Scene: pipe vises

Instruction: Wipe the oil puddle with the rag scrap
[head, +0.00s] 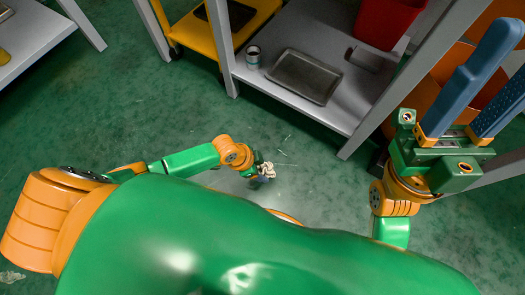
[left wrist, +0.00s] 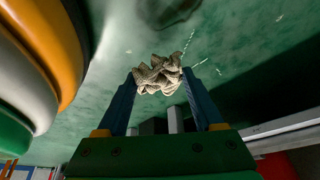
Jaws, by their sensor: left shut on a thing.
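The beige, crumpled rag scrap (left wrist: 160,75) is between the blue fingers of my left gripper (left wrist: 159,80) in the left wrist view. In the head view my left gripper (head: 262,173) is low near the green floor with the rag scrap (head: 266,169), partly hidden by my arm. My left gripper is shut on the rag. A dark patch (left wrist: 166,11) on the floor at the top of the left wrist view may be the oil puddle; I cannot tell for certain. My right gripper (head: 503,72) is raised at the right, its blue fingers apart and nothing seen between them.
A grey bench's lower shelf (head: 272,37) holds a metal tray (head: 304,77), a can (head: 253,56) and a red bin (head: 389,20). Its legs stand on the floor beyond my left gripper. A yellow cart (head: 203,31) is behind. Open green floor (head: 130,100) lies at the left.

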